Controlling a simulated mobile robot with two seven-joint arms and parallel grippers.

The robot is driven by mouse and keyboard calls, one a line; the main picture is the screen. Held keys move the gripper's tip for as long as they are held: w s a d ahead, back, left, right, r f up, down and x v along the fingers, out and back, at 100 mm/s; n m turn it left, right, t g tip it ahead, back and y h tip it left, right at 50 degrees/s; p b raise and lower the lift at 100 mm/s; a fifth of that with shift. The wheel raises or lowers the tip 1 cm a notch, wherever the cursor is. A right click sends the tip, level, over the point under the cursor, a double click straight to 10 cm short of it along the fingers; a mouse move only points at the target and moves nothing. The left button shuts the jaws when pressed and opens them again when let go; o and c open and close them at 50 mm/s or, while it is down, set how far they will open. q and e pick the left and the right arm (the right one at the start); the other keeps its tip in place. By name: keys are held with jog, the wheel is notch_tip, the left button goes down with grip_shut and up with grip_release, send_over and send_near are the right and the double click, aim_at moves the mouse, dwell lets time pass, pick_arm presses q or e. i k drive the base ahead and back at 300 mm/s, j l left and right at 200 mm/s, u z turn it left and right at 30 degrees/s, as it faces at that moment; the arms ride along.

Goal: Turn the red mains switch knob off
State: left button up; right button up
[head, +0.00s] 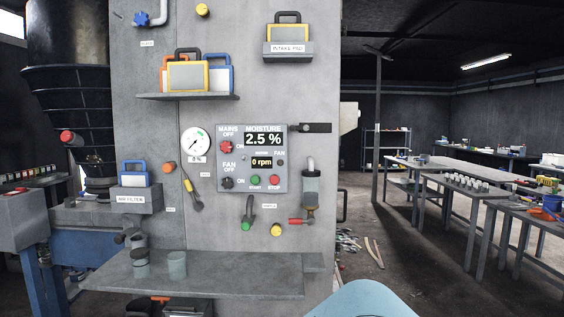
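The red mains switch knob (226,147) is at the upper left of the grey control panel (234,174) on the concrete wall. "MAINS OFF" is printed above it and "ON" to its lower right. The knob is too small to tell exactly which way it points. The moisture display (263,139) is lit and reads 2.5 %. The smaller display (262,162) reads 0 rpm. A black fan knob (227,183) sits below the red knob. Neither of my grippers is in view, and nothing blocks the knob.
Green start (255,180) and red stop (274,180) buttons are on the same panel. A round gauge (196,142) is to its left and a clear cylinder (310,187) to its right. A grey shelf (215,277) juts out below. Workbenches (470,192) stand at the right.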

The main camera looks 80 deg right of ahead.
aim_at(227, 147)
jog(key=z, duration=2.35)
jog(key=i+l+z, duration=0.1)
jog(key=i+l, duration=0.15)
jog(key=i, duration=0.25)
jog(key=i+l, duration=0.2)
jog(key=i, duration=0.3)
jog(key=z, duration=0.05)
